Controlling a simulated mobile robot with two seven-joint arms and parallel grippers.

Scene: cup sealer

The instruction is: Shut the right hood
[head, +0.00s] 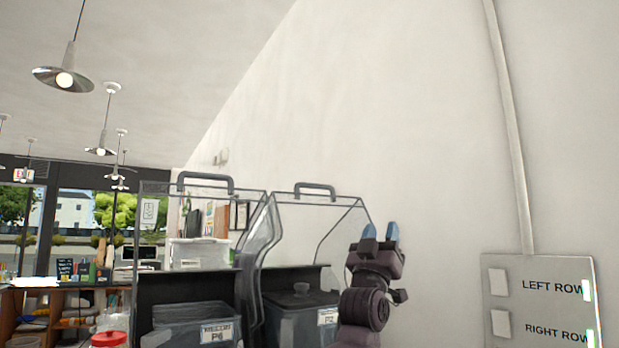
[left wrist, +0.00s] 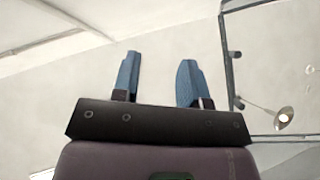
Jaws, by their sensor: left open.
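The right hood (head: 318,222) is a clear cover with a dark edge and a grey handle (head: 314,188) on top. It stands raised, with the bin labelled P2 (head: 300,312) showing below it. My left gripper (head: 378,232) is just right of the right hood, blue fingertips pointing up, at about the height of its upper part. It is open and empty. In the left wrist view the blue fingers (left wrist: 160,78) stand apart with nothing between them. A dark-edged clear panel (left wrist: 275,60), which looks like a hood, is to their right. My right gripper is not in view.
The left hood (head: 215,222), also clear with a handle, stands beside it over a bin labelled P6 (head: 195,325). A panel (head: 540,300) marked LEFT ROW and RIGHT ROW is at the right. A red-lidded jar (head: 109,339) is at lower left. A bare wall rises behind.

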